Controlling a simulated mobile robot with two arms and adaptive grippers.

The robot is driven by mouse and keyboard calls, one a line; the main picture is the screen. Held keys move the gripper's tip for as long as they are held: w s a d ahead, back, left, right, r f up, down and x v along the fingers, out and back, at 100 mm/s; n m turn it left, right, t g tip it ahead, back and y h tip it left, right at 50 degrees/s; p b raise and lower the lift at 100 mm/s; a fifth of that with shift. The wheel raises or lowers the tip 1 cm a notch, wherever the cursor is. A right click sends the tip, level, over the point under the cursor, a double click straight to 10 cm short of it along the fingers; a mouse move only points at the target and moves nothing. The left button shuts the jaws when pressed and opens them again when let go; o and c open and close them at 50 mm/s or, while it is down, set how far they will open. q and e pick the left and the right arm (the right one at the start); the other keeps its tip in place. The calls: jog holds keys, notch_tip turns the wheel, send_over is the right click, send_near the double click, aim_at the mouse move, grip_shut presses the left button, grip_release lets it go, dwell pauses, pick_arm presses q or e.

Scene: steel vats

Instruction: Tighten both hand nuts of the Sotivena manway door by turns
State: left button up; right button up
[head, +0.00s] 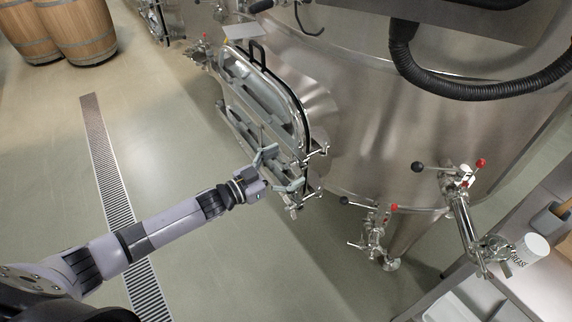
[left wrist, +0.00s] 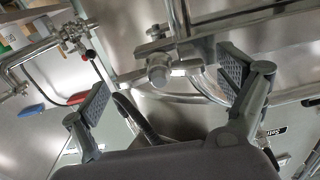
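The manway door (head: 262,90) is an oval steel door low on the front of the big steel vat. My left gripper (head: 278,172) is at the door's lower end, fingers spread and empty. In the left wrist view, the open fingers (left wrist: 163,90) stand either side of a steel hand nut (left wrist: 160,72) with a cross bar, apparently without touching it. A vertical steel rod runs up beside it. The second hand nut cannot be made out clearly. My right gripper is not in view.
Valves with red and black knobs (head: 376,228) stick out below the vat, right of the door. A taller valve pipe (head: 462,215) stands near a grey bench (head: 545,285) with a white grease tin (head: 531,248). Barrels (head: 83,32) stand far left. The floor left of the door is clear.

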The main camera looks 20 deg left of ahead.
pick_arm(q)
jog(key=c, duration=1.1)
jog(key=shift+m, duration=0.3)
jog(key=m+b, duration=0.1)
jog(key=m, duration=0.3)
jog(key=shift+d+f+b, duration=0.1)
jog(key=shift+b, duration=0.2)
jog(key=shift+m+b, duration=0.45)
jog(key=shift+m, duration=1.05)
jog(key=o, duration=1.2)
